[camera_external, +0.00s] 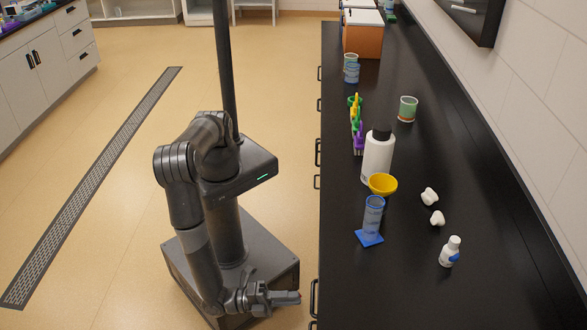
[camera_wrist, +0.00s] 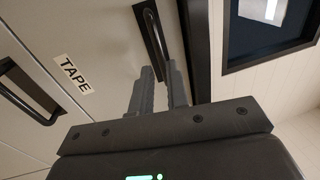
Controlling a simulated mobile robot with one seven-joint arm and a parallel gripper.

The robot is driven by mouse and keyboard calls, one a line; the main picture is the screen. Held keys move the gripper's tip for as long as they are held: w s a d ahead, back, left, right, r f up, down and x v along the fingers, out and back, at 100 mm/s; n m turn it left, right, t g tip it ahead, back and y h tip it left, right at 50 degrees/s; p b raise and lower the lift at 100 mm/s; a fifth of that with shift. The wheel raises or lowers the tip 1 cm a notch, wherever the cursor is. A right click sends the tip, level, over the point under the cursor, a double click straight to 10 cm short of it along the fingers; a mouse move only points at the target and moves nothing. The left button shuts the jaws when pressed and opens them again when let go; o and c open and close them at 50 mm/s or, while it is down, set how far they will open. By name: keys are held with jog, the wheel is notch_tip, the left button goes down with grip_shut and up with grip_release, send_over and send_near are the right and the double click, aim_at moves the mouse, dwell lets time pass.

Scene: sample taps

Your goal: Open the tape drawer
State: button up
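A white label reading TAPE (camera_wrist: 73,75) is on a pale drawer front in the wrist view. A black bar handle (camera_wrist: 153,32) is to the right of the label, and the front looks closed. My gripper (camera_wrist: 159,68) is open, its two grey fingers apart and pointing at the lower end of this handle. The handle's end shows between the fingertips; I cannot tell whether they touch it. In the external view my gripper (camera_external: 296,297) is low beside the counter, just left of a dark handle (camera_external: 313,297).
A second black handle (camera_wrist: 28,98) is left of the label. The black counter (camera_external: 480,285) runs along the right, holding a white bottle (camera_external: 376,160), a blue cylinder (camera_external: 373,216) and a small bottle (camera_external: 450,252). The floor (camera_external: 120,235) left of my base is clear.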

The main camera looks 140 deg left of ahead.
aim_at(313, 296)
jog(key=x, duration=0.6)
jog(key=shift+w+a, duration=0.1)
jog(key=shift+a, duration=0.05)
jog(key=c, duration=0.3)
grip_shut()
jog(key=r+v, duration=0.3)
jog(key=v, duration=1.5)
jog(key=s+d+r+v, duration=0.1)
jog(key=r+v, duration=0.2)
jog(key=v, duration=1.6)
jog(key=shift+r, duration=0.35)
